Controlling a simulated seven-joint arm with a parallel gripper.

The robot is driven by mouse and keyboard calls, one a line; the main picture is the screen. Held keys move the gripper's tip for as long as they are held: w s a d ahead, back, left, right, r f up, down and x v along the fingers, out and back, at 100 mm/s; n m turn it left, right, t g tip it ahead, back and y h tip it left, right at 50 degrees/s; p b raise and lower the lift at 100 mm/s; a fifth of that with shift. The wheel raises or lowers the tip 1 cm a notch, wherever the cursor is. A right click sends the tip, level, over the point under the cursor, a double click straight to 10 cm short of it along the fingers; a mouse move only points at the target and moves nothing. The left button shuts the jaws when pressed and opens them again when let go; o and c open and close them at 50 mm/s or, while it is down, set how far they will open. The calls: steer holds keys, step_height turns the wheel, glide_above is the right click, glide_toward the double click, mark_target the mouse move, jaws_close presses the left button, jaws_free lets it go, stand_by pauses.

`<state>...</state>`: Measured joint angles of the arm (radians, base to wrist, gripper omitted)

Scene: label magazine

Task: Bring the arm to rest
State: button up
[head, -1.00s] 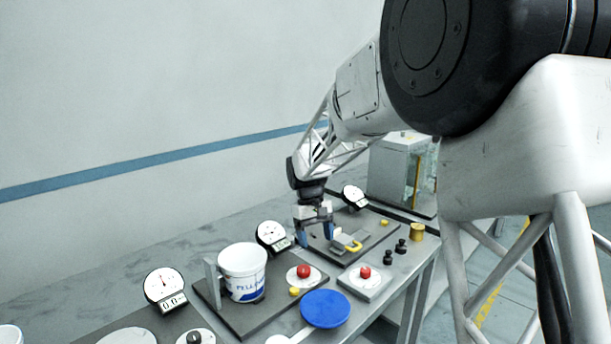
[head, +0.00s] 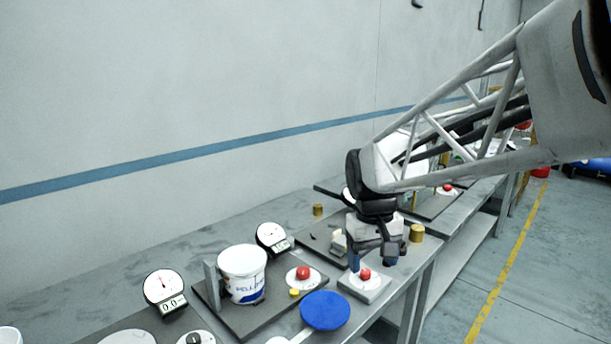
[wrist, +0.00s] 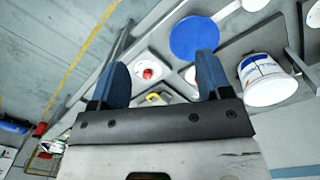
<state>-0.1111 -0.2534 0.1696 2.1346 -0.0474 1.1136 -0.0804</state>
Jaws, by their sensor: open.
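My gripper (head: 372,260) is open and empty. In the head view it points down above the bench, close to the white block with a red button (head: 365,282). In the wrist view the blue-tipped fingers (wrist: 163,72) are spread apart, with the red button on its white plate (wrist: 149,71) showing between them. A small yellow part (wrist: 153,97) also shows between the fingers. My wrist and fingers hide part of the dark plate behind them in the head view.
A white bucket (head: 243,272) stands on a dark plate beside another red button (head: 303,272). A blue disc (head: 325,309) lies at the bench's front. Dial gauges (head: 165,290) (head: 271,238) stand along the back. A brass cylinder (head: 417,232) is right of my gripper. The air above the bench's left part is clear.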

steer(key=s+d+f+m+t, duration=0.1)
steer(key=s+d, duration=0.1)
steer(key=s, duration=0.8)
steer(key=s+d+f+m+t, duration=0.1)
steer(key=s+d+f, duration=0.1)
steer(key=s, duration=0.9)
steer(key=shift+d+m+t, duration=0.3)
steer(key=shift+d+t, duration=0.1)
steer(key=shift+d, duration=0.25)
